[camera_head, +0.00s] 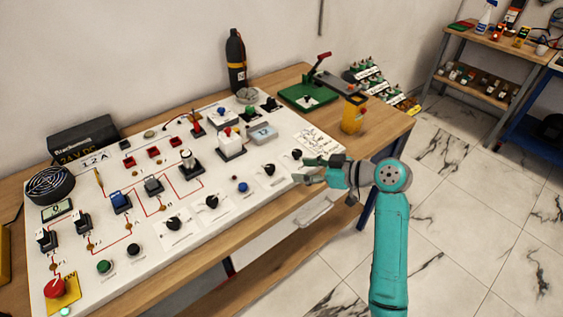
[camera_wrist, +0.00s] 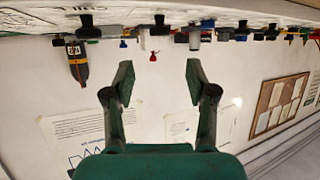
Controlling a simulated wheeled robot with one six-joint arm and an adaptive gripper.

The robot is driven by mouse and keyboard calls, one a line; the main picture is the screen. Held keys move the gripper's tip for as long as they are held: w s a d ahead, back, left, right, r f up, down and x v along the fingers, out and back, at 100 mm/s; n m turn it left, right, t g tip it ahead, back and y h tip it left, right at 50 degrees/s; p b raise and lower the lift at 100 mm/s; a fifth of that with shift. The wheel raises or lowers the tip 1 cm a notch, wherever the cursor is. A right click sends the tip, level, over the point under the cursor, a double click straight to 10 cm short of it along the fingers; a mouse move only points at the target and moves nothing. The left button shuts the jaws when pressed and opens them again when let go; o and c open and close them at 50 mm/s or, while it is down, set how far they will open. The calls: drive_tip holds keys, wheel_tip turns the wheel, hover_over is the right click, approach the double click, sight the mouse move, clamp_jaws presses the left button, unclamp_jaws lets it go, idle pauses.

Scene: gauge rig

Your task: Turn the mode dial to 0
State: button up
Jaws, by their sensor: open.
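Several black knobs stand along the front of the white panel (camera_head: 150,243): one left of centre (camera_head: 173,223), one in the middle (camera_head: 211,201), one further right (camera_head: 268,169) and one near the right end (camera_head: 296,153). Their labels are too small to read, so I cannot tell which is the mode dial or where it points. My gripper (camera_head: 306,171) is open and empty at the panel's front right edge, close to the rightmost knob. In the wrist view, my gripper (camera_wrist: 160,82) has its fingers spread, and a black knob (camera_wrist: 159,25) shows beyond them, between their lines.
A red mushroom button (camera_head: 54,288) sits at the panel's front left. A white block with a red button (camera_head: 231,146) and plug-like parts stand further in. Floor right of the bench is clear.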

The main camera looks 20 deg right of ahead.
sight(271, 167)
drive_tip(key=x, duration=1)
drive_tip(key=shift+w+a, duration=0.25)
clamp_jaws()
